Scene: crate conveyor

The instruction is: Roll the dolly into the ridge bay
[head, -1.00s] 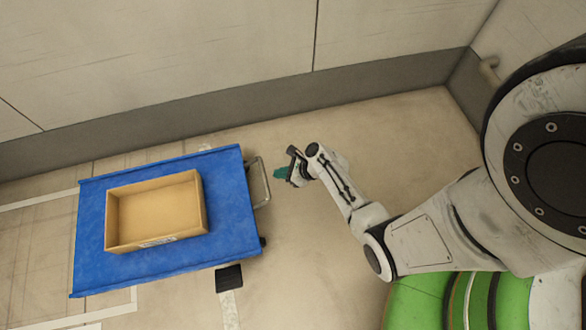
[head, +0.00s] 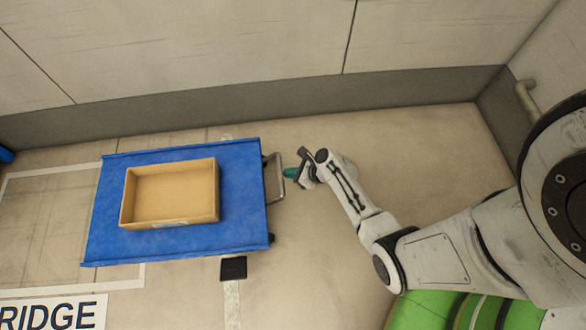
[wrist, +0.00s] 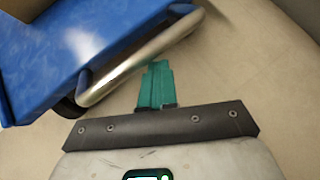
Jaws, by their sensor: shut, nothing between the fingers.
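The dolly has a blue deck (head: 245,200) and a metal push handle (head: 277,188) at its right end. An open tan crate (head: 170,222) sits on the deck. The ridge bay is a white floor outline (head: 35,171) at left, labelled RIDGE (head: 50,314); the deck's left part overlaps its right side. My gripper (head: 289,172) is shut and empty beside the handle's outer side. In the wrist view its teal fingers (wrist: 157,75) are together, right of the handle bar (wrist: 140,58); I cannot tell if they touch it.
A small black block (head: 233,268) lies on a pale floor strip just below the dolly. A wall with a dark skirting (head: 240,118) runs behind. A pipe (head: 525,97) is at the right corner. A blue object (head: 5,155) shows at the left edge.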

